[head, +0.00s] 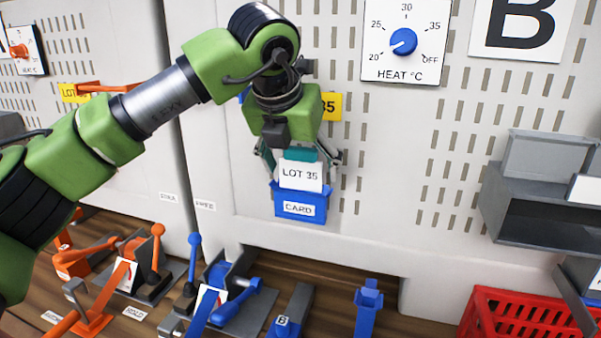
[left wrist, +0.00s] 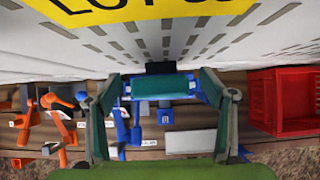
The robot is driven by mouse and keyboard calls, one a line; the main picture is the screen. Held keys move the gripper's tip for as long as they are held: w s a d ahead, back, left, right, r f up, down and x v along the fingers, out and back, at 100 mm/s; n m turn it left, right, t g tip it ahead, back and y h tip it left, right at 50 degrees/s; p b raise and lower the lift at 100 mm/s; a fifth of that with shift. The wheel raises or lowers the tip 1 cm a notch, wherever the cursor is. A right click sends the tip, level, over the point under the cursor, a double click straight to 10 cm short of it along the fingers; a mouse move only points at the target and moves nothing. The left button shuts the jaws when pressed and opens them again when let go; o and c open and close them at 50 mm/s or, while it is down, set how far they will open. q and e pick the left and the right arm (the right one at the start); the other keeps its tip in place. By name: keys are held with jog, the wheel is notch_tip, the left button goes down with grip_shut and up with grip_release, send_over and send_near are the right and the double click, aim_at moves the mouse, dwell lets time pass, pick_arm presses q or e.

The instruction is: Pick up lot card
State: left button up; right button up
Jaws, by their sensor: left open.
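The lot card (head: 300,176) is white, reads "LOT 35" and stands upright in a blue holder (head: 299,208) labelled "CARD" on the pale panel. A teal piece (head: 299,154) is at the card's top edge; it also shows in the left wrist view (left wrist: 160,87). My left gripper (head: 301,161) points down over the card, open, with one finger on each side of the teal piece. In the left wrist view its fingers (left wrist: 163,92) stand apart with a gap to the teal piece. My right gripper is in neither view.
A yellow sign (head: 331,106) is partly behind my left gripper. A heat dial (head: 404,41) is on the panel at upper right. Orange levers (head: 90,258) and blue levers (head: 234,304) stand on the wooden surface below. A grey bin (head: 545,185) and red crate (head: 520,318) are at right.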

pick_arm(q)
jog(key=shift+s, duration=0.1)
jog(key=c, duration=1.2)
